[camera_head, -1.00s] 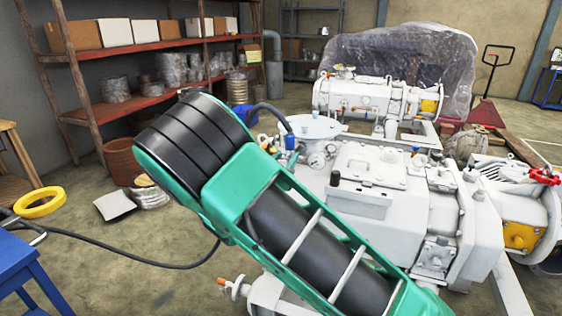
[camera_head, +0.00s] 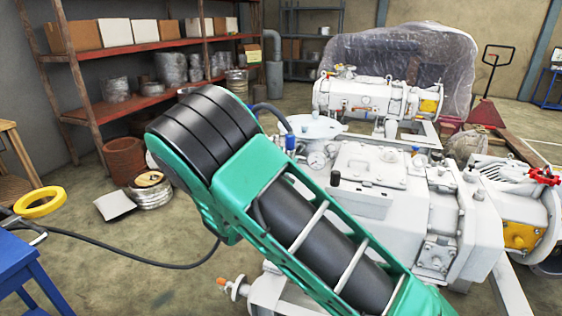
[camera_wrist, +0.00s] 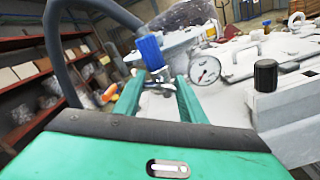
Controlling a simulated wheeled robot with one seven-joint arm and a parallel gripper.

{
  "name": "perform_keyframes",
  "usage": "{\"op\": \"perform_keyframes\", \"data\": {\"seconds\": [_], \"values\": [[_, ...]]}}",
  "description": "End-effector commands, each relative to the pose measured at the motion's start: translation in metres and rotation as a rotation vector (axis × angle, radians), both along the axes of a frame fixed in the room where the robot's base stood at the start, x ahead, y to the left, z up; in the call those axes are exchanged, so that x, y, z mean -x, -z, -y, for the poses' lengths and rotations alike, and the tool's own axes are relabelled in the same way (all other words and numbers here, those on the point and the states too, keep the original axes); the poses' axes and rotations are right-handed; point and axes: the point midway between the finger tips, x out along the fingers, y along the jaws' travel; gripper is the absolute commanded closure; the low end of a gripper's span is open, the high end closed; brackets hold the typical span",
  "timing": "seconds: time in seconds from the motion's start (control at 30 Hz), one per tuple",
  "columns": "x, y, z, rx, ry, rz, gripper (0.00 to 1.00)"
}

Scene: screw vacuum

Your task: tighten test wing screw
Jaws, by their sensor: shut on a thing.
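In the wrist view, my gripper (camera_wrist: 157,88) has its two green fingers on either side of a small metallic fitting (camera_wrist: 161,77) on the white vacuum machine. The fitting sits just below a blue hose cap (camera_wrist: 150,52) and left of a round dial gauge (camera_wrist: 205,70). It is small and partly hidden, so its wing shape is not clear. In the head view, my green and black arm covers the gripper and the screw. The blue cap (camera_head: 290,142) and the gauge (camera_head: 316,160) show just beyond the arm, on the white machine (camera_head: 375,175).
A dark hose (camera_wrist: 52,45) arches to the blue cap, close to the left finger. A black knob (camera_wrist: 265,76) stands on the machine at right.

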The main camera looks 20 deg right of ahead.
Motion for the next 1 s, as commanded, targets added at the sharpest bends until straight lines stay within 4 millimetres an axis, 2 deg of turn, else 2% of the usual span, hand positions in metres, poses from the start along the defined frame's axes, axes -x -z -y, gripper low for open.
{"op": "perform_keyframes", "data": {"seconds": [0.03,0.43,0.47,0.5,0.53,0.83,1.0], "values": [[-0.002,0.002,-0.006,-0.010,-0.014,0.003,0.85],[-0.002,0.002,-0.006,-0.014,-0.014,0.005,0.85],[-0.002,0.002,-0.006,-0.013,-0.014,0.005,0.55],[-0.002,0.002,-0.006,-0.013,-0.013,0.004,0.46],[-0.002,0.002,-0.005,-0.013,-0.011,0.005,0.44],[0.000,0.000,-0.003,-0.009,-0.004,0.005,0.44],[0.012,0.001,-0.012,-0.009,-0.005,0.003,0.44]]}}
